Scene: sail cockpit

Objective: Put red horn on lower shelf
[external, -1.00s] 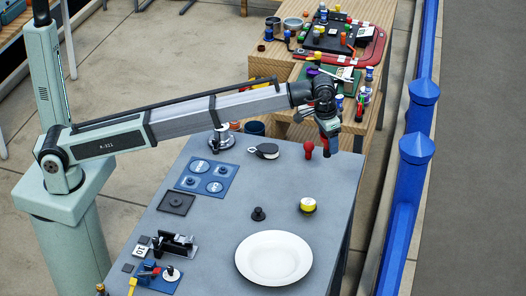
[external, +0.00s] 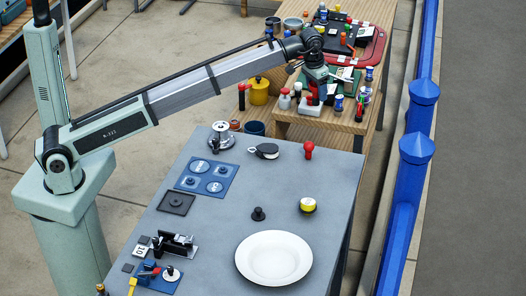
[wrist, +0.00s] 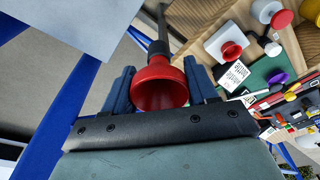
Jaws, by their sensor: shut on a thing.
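My gripper (external: 317,88) is shut on the red horn and holds it over the wooden stand beyond the grey table. In the wrist view the red horn (wrist: 160,86) shows its red flared bell between the two blue fingers, with a dark stem reaching up and away. In the external view the horn is small and partly hidden by the gripper. The lower shelf (external: 343,122) is the nearer, lower wooden step, carrying several small items. It also shows at the right of the wrist view (wrist: 204,18).
White-and-red items (external: 310,106) crowd the lower shelf beneath my gripper. The upper wooden level holds a red tray (external: 372,50). Another red-topped object (external: 308,150) stands on the grey table (external: 330,190). A blue railing (external: 412,175) runs along the right.

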